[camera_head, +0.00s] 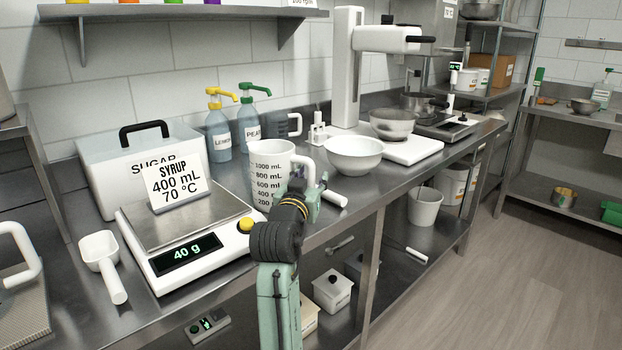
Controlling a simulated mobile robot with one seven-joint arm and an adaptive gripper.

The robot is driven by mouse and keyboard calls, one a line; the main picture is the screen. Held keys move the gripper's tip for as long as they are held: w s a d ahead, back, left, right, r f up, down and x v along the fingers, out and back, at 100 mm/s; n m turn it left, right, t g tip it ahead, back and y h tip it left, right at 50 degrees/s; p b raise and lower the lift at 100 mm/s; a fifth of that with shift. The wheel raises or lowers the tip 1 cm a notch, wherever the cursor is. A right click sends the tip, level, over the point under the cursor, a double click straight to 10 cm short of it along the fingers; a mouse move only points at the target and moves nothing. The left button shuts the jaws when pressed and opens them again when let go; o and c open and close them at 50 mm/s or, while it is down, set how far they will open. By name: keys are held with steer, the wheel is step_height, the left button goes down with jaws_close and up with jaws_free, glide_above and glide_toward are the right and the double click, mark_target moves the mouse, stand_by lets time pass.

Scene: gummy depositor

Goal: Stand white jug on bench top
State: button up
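The white jug (267,178) with black volume marks stands upright at the front of the steel bench top (232,165), right of the scale. Its handle (306,169) faces right. Whether its base touches the bench or is slightly above it, I cannot tell. My gripper (312,196) is at the lower part of the handle, in front of the bench edge. My wrist hides much of the fingers and the jug's lower right side, so I cannot tell whether they are closed on the handle.
A scale (192,258) reading 40 g carries a syrup card (175,182). A white scoop (103,262) lies left of it. Behind are a sugar box (112,160), a lemon bottle (217,135) and a pear bottle (250,128).

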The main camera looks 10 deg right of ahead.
steer(key=shift+f, duration=0.9)
steer(key=v, duration=0.4)
steer(key=r+v, duration=0.1)
steer(key=v, duration=0.7)
steer(key=shift+r, duration=0.35)
